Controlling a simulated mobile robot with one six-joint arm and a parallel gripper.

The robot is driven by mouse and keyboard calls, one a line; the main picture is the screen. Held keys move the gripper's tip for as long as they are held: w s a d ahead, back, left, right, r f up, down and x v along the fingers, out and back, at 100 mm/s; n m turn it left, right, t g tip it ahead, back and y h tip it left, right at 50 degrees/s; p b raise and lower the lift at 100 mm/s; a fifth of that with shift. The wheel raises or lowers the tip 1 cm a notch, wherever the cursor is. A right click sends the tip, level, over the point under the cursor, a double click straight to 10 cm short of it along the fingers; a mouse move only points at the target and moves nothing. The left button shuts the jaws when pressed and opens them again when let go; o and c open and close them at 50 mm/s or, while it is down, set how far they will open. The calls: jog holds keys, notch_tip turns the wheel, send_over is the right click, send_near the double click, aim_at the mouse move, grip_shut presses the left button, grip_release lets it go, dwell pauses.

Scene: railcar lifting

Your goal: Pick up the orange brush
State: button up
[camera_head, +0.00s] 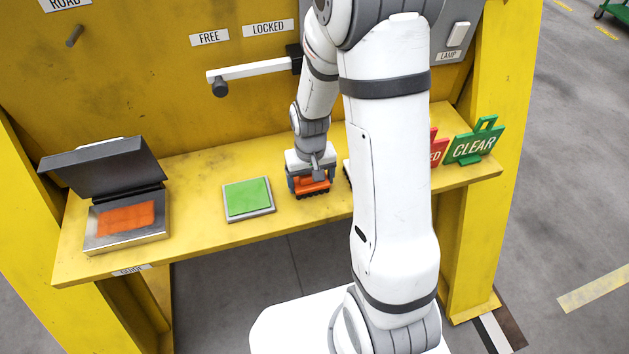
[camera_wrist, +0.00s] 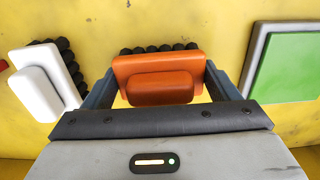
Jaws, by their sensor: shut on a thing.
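The orange brush (camera_head: 313,187) is on the yellow shelf, right of the green pad, with dark bristles along its edge. In the wrist view the orange brush (camera_wrist: 160,78) lies between the two blue-grey fingers of my gripper (camera_wrist: 165,88). My gripper (camera_head: 311,181) reaches down from above and is shut on the brush. The fingers touch its sides. Whether the bristles still rest on the shelf I cannot tell.
A white brush (camera_wrist: 45,85) lies close by on one side in the wrist view. A green pad (camera_head: 248,197) is on the other side. An open box with an orange pad (camera_head: 126,218) stands at the left. A green CLEAR tag (camera_head: 473,146) and a red tag (camera_head: 437,150) stand at the right. A lever (camera_head: 255,70) sticks out above the shelf.

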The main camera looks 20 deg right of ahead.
notch_tip(320, 180, up, 10)
dwell(0.6)
